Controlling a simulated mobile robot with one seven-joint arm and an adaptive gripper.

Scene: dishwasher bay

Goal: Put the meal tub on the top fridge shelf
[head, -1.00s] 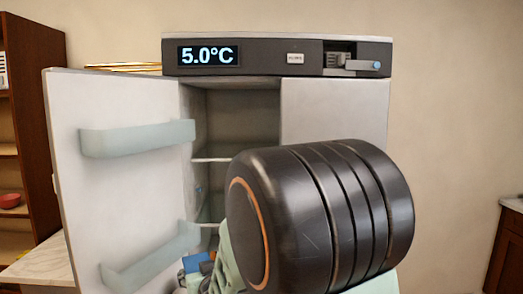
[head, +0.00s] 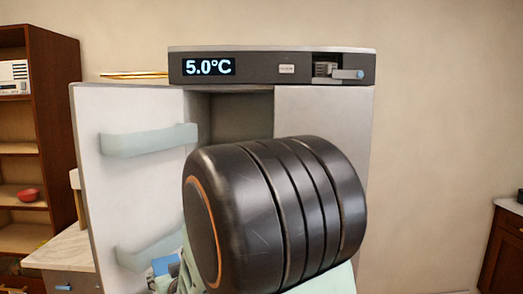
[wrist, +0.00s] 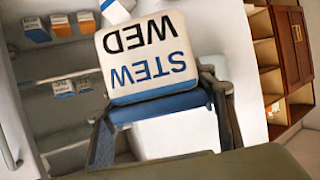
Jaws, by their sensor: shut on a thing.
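My gripper (wrist: 160,104) is shut on the meal tub (wrist: 147,52), which has a white lid marked "STEW WED", upside down in the wrist view, and a blue body. In the head view my arm hides most of the gripper; a small blue patch (head: 165,264) beside the arm may be the tub, but I cannot tell. The fridge (head: 272,67) stands ahead with its left door (head: 135,180) swung open to the left. Its shelves, seen at the left of the wrist view (wrist: 62,85), hold several labelled boxes. The top shelf is largely hidden in the head view.
The open door carries pale bins (head: 150,140) on its inside. A wooden shelf unit (head: 50,140) with a red bowl (head: 28,195) stands at the left, near a pale counter (head: 62,248). A dark cabinet (head: 504,250) is at the far right. The wall right of the fridge is bare.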

